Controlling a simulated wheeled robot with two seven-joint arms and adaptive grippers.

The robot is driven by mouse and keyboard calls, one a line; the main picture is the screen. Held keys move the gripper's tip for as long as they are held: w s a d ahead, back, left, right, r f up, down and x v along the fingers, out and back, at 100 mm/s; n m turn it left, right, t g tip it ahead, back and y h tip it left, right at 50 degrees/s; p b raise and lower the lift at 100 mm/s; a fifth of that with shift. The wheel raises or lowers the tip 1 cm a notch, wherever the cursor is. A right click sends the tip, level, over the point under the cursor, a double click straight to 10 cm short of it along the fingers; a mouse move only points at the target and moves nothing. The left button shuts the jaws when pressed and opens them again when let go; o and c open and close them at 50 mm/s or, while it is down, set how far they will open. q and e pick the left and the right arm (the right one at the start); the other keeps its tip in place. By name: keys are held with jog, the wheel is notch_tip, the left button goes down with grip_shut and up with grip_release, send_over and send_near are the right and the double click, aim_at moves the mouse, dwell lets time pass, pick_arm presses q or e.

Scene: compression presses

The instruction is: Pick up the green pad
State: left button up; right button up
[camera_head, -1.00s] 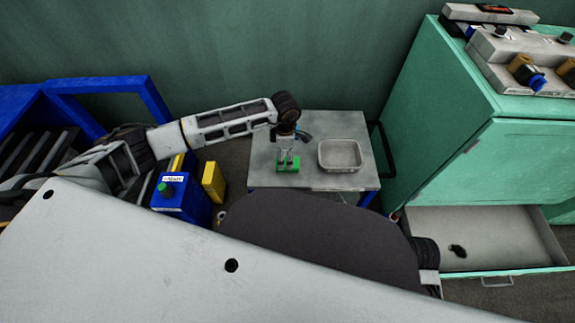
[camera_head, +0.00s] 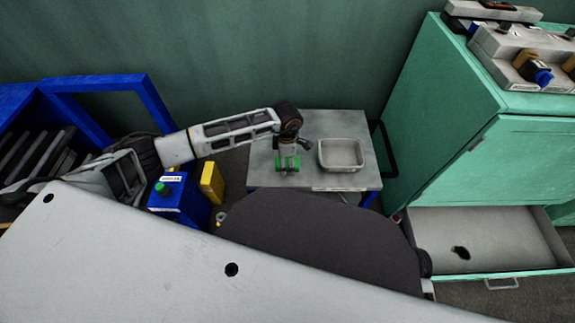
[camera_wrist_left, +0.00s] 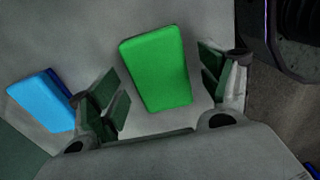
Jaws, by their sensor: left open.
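The green pad (camera_wrist_left: 157,75) lies flat on the grey table in the left wrist view, between the open fingers of my left gripper (camera_wrist_left: 165,95) and a little beyond them. In the head view the pad (camera_head: 287,163) is mostly covered by my left gripper (camera_head: 287,168), which hangs over it with its fingers pointing down. The gripper holds nothing. My right gripper does not show.
A light blue block (camera_wrist_left: 42,101) lies left of the gripper in the wrist view. A grey tray (camera_head: 341,167) stands right of the gripper on the small table (camera_head: 265,181). A green cabinet (camera_head: 480,165) has an open drawer (camera_head: 490,225).

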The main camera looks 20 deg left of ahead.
pick_arm(q)
jog(key=shift+f, duration=0.1)
dwell(0.4)
jog(key=c, duration=0.9)
jog(key=shift+o, duration=0.2)
jog(key=shift+r+p, duration=0.3)
jog(key=shift+r, duration=0.45)
notch_tip(320, 180, up, 8)
jog(key=shift+f+p, duration=0.15)
jog(key=shift+p, duration=1.05)
jog(key=shift+r, duration=0.45)
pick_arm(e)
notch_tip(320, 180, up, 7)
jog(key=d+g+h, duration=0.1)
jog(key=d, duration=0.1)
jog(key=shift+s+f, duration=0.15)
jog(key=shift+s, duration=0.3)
